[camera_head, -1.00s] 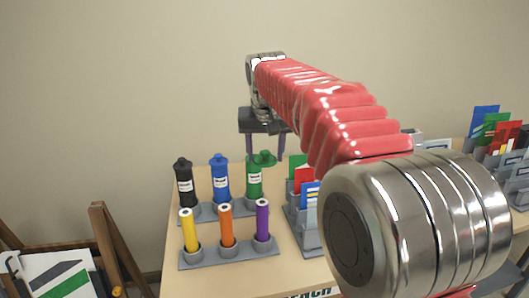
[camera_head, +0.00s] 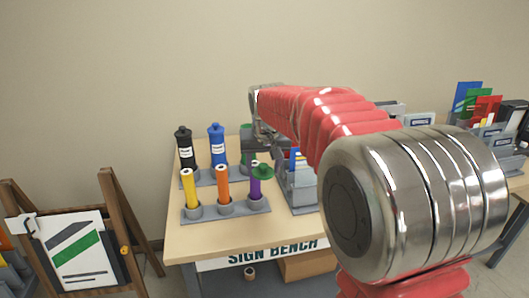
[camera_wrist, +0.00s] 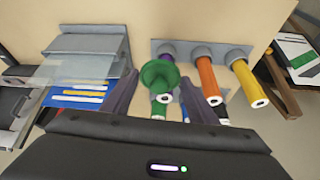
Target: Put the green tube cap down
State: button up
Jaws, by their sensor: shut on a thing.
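The green tube cap (camera_head: 262,170) is in my gripper in the head view, close to the upper part of the purple tube (camera_head: 256,188). In the wrist view the cap (camera_wrist: 159,73) sits between the two dark fingers of my gripper (camera_wrist: 159,98), which is shut on it. The cap covers much of the purple tube there; whether they touch I cannot tell. The green tube (camera_head: 246,143) stands in the back rack, partly hidden by my arm.
The front rack (camera_head: 207,212) holds the orange tube (camera_head: 223,184) and yellow tube (camera_head: 189,187) too. Black (camera_head: 185,150) and blue (camera_head: 217,147) tubes stand behind. A grey card holder (camera_head: 302,196) is close on the right. The bench (camera_head: 190,245) is bare at front left.

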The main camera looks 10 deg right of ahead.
jog(key=shift+n, duration=0.6)
jog(key=s+f, duration=0.2)
jog(key=f, duration=0.4)
jog(key=s+f, duration=0.3)
jog(key=f, duration=0.3)
jog(key=s+f, duration=0.2)
jog(key=f, duration=0.4)
jog(key=shift+s+f, duration=0.25)
jog(key=shift+s, duration=0.05)
